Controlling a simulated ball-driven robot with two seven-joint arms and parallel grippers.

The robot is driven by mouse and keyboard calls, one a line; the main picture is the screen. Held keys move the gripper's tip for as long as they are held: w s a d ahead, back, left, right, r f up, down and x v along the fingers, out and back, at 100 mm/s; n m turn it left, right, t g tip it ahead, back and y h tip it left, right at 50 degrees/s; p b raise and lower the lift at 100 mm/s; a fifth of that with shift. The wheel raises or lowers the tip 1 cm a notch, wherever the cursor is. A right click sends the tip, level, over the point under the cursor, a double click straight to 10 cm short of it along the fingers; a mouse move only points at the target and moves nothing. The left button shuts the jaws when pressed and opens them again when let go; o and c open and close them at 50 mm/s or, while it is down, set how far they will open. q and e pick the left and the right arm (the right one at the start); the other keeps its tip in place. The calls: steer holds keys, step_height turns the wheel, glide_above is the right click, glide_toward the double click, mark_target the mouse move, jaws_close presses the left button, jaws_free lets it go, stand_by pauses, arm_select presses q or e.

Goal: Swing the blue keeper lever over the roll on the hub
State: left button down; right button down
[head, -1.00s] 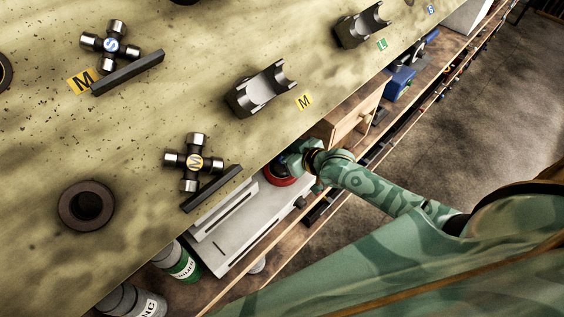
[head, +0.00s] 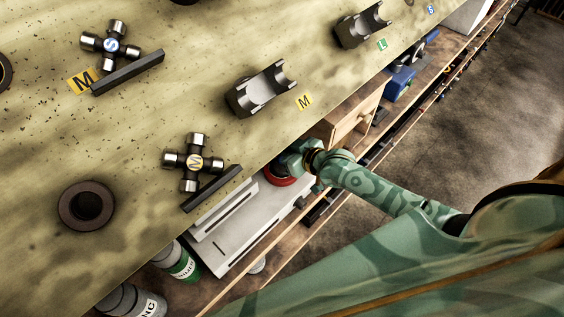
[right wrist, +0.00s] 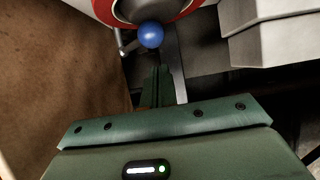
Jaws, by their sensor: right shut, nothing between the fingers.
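The keeper lever's blue ball knob (right wrist: 151,34) shows in the right wrist view, in front of a grey rounded part with a red rim (right wrist: 188,8), which looks like the hub. A short metal rod lies just left of the knob. My right gripper (right wrist: 158,72) is shut and empty; its fingertips are just below the knob in that picture, seemingly apart from it. In the head view a red round part (head: 281,175) shows under the bench edge beside my right arm's end; the fingers are hidden there. I cannot make out the roll. My left gripper is not in view.
The bench top (head: 200,60) holds cross joints, dark bars and cradles. Below its edge are a grey metal box (head: 245,228), a wooden drawer (head: 347,124), blue parts (head: 400,82) and cans (head: 178,262). In the right wrist view pale blocks (right wrist: 270,35) stand right of the hub.

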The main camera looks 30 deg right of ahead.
steer(key=shift+f, duration=0.25)
steer(key=shift+f+b, duration=0.7)
steer(key=shift+f, duration=0.1)
steer(key=shift+a+r, duration=0.1)
steer(key=shift+w+a+p, duration=0.4)
steer(key=shift+a+p, duration=0.1)
steer(key=shift+p, duration=0.55)
stand_by(1.1)
step_height(320, 180, up, 5)
steer(key=p, duration=0.5)
steer(key=shift+p, duration=0.3)
